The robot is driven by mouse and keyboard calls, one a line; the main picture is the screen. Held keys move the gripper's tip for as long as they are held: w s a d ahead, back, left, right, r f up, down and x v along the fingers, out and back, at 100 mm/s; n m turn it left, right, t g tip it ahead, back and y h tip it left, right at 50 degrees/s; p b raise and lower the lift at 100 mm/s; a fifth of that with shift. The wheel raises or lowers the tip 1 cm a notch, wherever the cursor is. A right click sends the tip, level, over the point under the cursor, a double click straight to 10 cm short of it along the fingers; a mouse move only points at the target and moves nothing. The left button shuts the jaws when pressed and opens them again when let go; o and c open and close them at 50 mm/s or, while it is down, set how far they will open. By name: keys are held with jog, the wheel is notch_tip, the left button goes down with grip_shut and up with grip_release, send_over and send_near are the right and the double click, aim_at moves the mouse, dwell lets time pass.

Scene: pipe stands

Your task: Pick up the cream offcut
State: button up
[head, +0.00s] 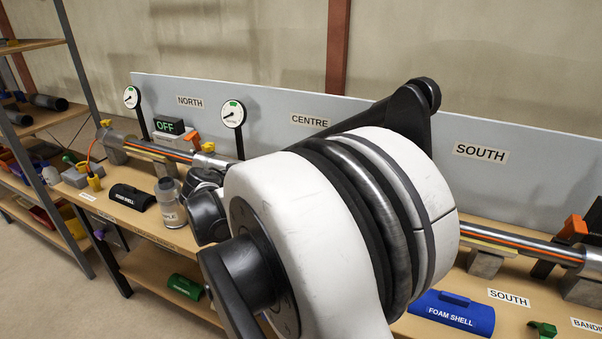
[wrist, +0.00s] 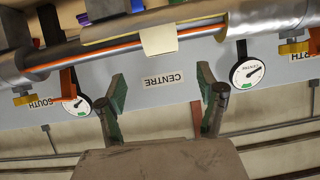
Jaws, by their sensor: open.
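A small cream piece (wrist: 159,40), which looks like the cream offcut, shows at the top middle of the wrist view, against the pipe (wrist: 110,56) with its orange stripe. A longer cream strip (wrist: 120,27) runs along the pipe beside it. I cannot tell whether the piece rests on the pipe or the strip. My gripper (wrist: 162,90) is open, with its green-padded fingers apart and nothing between them. The cream piece lies beyond the fingertips, roughly in line with the gap. In the head view my arm hides the gripper and the cream piece.
The wrist view is upside down. A grey backboard (head: 270,105) stands behind the pipe, with gauges (head: 233,114) in front. A blue foam shell (head: 452,312), a black foam shell (head: 132,197) and a jar (head: 170,204) stand on the bench. Shelving (head: 40,120) is at far left.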

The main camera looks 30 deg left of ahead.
jog(key=x, duration=0.8)
jog(key=shift+w+a+r, duration=0.1)
jog(key=shift+w+a, duration=0.05)
jog(key=shift+a, duration=0.15)
jog(key=shift+r+p+x, duration=0.2)
jog(key=shift+x, duration=1.1)
jog(key=shift+r+p+x, duration=0.15)
jog(key=shift+x, duration=1.2)
jog(key=shift+w, duration=0.1)
jog(key=c, duration=0.9)
